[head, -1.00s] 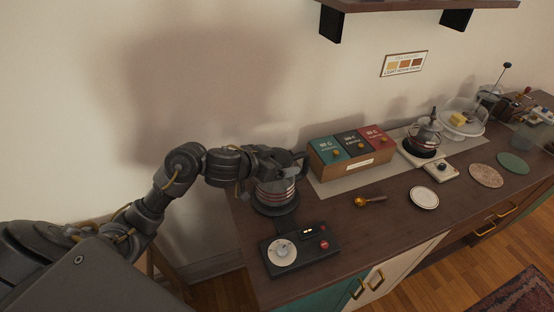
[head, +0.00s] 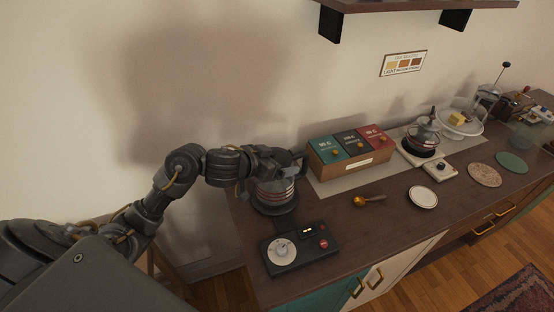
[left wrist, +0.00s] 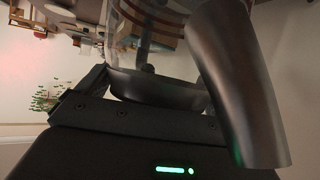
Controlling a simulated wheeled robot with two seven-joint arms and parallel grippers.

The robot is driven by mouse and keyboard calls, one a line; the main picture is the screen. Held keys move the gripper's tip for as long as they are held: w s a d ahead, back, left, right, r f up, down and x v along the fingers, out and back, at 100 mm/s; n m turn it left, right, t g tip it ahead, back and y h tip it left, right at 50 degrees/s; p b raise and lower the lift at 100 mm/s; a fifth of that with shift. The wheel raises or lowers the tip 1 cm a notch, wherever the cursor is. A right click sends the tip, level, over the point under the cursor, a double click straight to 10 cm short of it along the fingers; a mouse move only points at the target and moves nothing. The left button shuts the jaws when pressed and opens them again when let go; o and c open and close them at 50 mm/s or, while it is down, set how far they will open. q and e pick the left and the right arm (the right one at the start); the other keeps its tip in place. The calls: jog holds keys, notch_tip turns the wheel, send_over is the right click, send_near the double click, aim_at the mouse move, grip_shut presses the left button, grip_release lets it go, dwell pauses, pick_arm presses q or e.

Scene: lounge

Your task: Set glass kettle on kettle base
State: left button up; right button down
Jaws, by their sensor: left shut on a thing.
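The glass kettle (head: 272,190) is a clear jug with reddish bands and a dark handle (head: 302,166). My left gripper (head: 287,164) is shut on it near the top, at the handle side. I cannot tell whether the kettle touches the plate. In the left wrist view the glass (left wrist: 150,25), its dark lower rim and the curved handle (left wrist: 240,85) show close up. My right gripper is not in view.
A gold scoop (head: 369,199) and a pale plate (head: 423,197) lie further right. Another glass vessel (head: 421,138) stands behind.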

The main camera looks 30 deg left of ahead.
pick_arm(q)
jog(key=shift+f, duration=0.2)
jog(key=o, duration=1.7)
jog(key=shift+s, duration=0.15)
jog(key=shift+p+v, duration=0.9)
jog(key=shift+v, duration=0.1)
jog(key=p+v, duration=0.2)
jog(key=v, duration=0.1)
jog(key=shift+s+r, duration=0.15)
jog(key=shift+r, duration=0.1)
jog(key=p+v, duration=0.3)
jog(key=v, duration=0.2)
jog(key=shift+s+a, duration=0.15)
jog(key=shift+s, duration=0.05)
